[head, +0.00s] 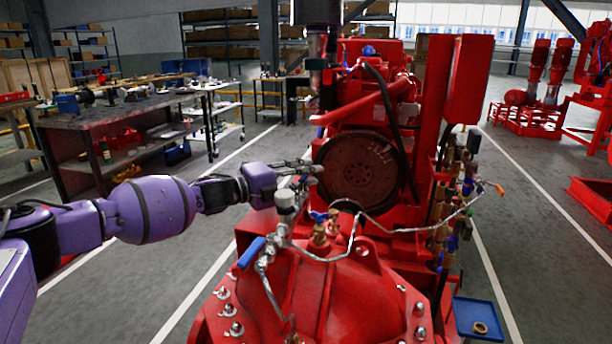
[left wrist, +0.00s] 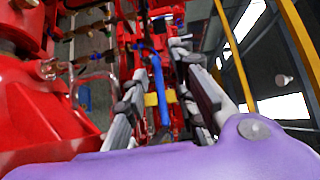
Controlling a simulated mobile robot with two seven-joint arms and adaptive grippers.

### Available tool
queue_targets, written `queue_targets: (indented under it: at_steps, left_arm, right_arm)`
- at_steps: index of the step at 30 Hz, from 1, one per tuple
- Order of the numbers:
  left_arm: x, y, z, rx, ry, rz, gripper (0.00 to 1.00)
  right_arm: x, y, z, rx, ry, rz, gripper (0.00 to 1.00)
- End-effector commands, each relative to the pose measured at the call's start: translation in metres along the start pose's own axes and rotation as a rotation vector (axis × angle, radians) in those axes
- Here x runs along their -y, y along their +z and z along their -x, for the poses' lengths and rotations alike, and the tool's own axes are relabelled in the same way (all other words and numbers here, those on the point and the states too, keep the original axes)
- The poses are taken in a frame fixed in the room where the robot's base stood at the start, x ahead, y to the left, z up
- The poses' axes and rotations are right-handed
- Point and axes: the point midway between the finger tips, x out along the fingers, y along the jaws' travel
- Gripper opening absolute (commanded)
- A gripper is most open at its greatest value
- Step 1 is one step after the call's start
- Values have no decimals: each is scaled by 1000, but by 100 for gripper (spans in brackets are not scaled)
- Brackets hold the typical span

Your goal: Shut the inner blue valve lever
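A blue valve lever (head: 251,252) sits at the left end of the thin metal pipework on the red pump. A smaller blue piece (head: 319,215) shows farther in, beside the brass fittings. I cannot tell for sure which is the inner lever. My left gripper (head: 308,168) is above and beyond both, close to the red engine's round plate. In the left wrist view its two fingers (left wrist: 167,92) stand apart, open, with nothing clearly held. A long blue bar (left wrist: 158,72) appears between the fingers, seemingly farther off. My right gripper is not in view.
The red pump casing (head: 325,290) fills the front, with the engine (head: 362,170) behind. Thin pipes (head: 430,228) and several valves run along the right side. A blue tray (head: 480,318) stands at the lower right. A workbench (head: 115,115) is at the left, with open floor between.

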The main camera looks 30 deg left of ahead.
Motion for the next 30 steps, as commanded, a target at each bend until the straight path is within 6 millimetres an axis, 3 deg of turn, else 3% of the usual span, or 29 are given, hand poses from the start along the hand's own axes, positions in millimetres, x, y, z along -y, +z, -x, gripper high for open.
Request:
queue_targets:
  at_steps: [2, 8, 20, 30]
  left_arm:
    - [0, 0, 0, 0, 0, 0, 24]
    - [0, 0, 0, 0, 0, 0, 0]
    - [0, 0, 0, 5, 0, 1, 0]
    - [3, 4, 8, 174, -5, 8, 0]
  right_arm:
    - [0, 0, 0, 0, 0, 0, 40]
    - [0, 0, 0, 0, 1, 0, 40]
    - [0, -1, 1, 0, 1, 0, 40]
    - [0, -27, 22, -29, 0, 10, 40]
